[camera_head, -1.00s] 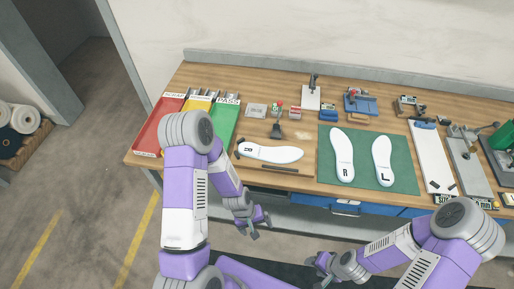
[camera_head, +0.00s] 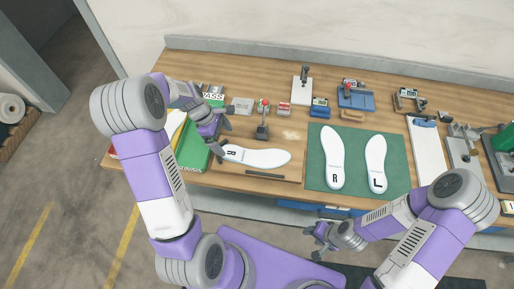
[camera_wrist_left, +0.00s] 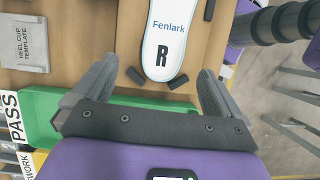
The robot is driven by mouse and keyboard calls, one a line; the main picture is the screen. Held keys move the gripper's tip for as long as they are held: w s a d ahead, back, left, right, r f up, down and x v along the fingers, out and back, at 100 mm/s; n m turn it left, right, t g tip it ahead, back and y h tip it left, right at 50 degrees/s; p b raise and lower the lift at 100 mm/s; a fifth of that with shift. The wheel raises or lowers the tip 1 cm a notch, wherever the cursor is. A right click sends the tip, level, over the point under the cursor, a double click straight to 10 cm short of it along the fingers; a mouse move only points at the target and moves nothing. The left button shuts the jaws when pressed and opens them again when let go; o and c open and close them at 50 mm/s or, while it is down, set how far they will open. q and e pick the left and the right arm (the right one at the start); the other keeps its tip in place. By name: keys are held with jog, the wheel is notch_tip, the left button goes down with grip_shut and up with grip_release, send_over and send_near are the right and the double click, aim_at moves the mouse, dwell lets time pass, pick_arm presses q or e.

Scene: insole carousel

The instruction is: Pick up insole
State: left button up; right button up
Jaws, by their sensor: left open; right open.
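A white insole marked R (camera_head: 262,158) lies flat on the bench, its lettered end toward the left. It also shows in the left wrist view (camera_wrist_left: 178,30) with "Fenlark" printed on it. My left gripper (camera_head: 224,139) is open and empty, just beyond the insole's lettered end. In the wrist view this end lies ahead of the spread fingers (camera_wrist_left: 157,78), apart from them. Another insole marked R (camera_head: 332,155) and one marked L (camera_head: 376,160) lie side by side on a green mat (camera_head: 353,180). My right gripper (camera_head: 324,238) is open and empty in front of the bench.
A green PASS tray (camera_head: 194,150) is below and left of my left gripper, partly hidden by my arm. A heel cup template (camera_wrist_left: 22,45) lies nearby. Small dark stops (camera_wrist_left: 135,76) flank the insole's end. Several tools and a blue fixture (camera_head: 355,97) stand along the back.

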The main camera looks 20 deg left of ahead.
aim_at(236, 154)
pick_arm(q)
jog(key=x, duration=0.6)
jog(key=shift+s+d+f+b, duration=0.25)
jog(key=shift+d+f+b, duration=0.1)
jog(key=shift+d+b, duration=0.05)
jog(key=shift+c, duration=0.5)
jog(key=c, duration=1)
jog(key=shift+r, duration=0.15)
